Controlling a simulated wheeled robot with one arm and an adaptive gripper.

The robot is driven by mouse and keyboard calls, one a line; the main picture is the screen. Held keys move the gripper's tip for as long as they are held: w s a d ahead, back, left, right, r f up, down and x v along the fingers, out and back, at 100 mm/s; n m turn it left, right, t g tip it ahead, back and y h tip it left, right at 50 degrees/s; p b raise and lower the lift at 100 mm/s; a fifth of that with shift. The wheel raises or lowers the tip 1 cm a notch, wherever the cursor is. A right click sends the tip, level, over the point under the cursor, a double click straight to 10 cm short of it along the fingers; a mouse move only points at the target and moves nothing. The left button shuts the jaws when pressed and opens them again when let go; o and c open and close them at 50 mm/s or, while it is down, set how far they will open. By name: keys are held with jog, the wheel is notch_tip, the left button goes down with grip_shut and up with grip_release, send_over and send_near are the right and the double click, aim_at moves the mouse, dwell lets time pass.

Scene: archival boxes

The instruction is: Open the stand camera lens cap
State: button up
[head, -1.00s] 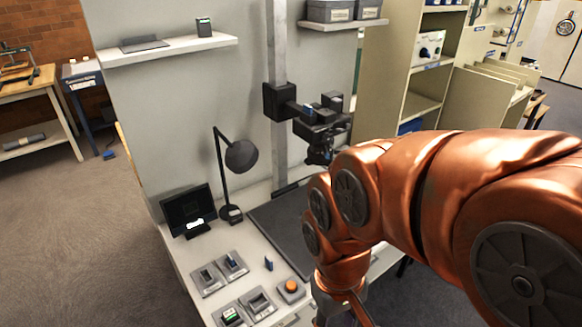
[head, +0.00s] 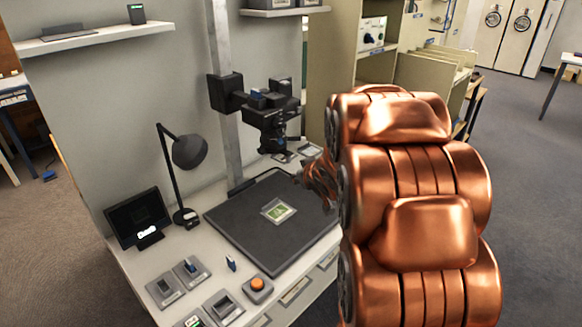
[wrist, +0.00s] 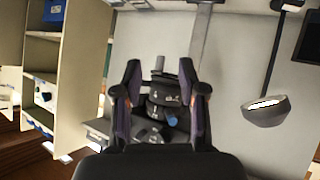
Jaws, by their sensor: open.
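The stand camera (head: 262,115) is black and sits on a bracket on a grey column, with its lens (head: 272,143) pointing down over the dark base board. In the wrist view the camera (wrist: 162,98) shows between my fingers, farther off, with a small blue part on it. I cannot make out the lens cap clearly. My gripper (wrist: 160,92) is open and empty, its two dark fingers either side of the camera in the picture.
A desk lamp (head: 188,150) and small monitor (head: 138,216) stand left of the board. A green-centred square item (head: 279,210) lies on the base board (head: 235,228). An orange button (head: 257,284) and several grey trays are at the front. Shelving (head: 330,65) stands behind on the right.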

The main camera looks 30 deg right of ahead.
jog(key=w+d+f+n+t+y+b, duration=0.1)
jog(key=w+d+f+t+y+b, duration=0.1)
jog(key=w+t, duration=0.5)
jog(key=shift+w+d+f+y+b, duration=0.2)
jog(key=shift+w+d+y+b, duration=0.35)
jog(key=shift+w+y, duration=1.15)
jog(key=shift+w+a+h, duration=0.1)
jog(key=shift+w+h, duration=0.3)
grip_shut()
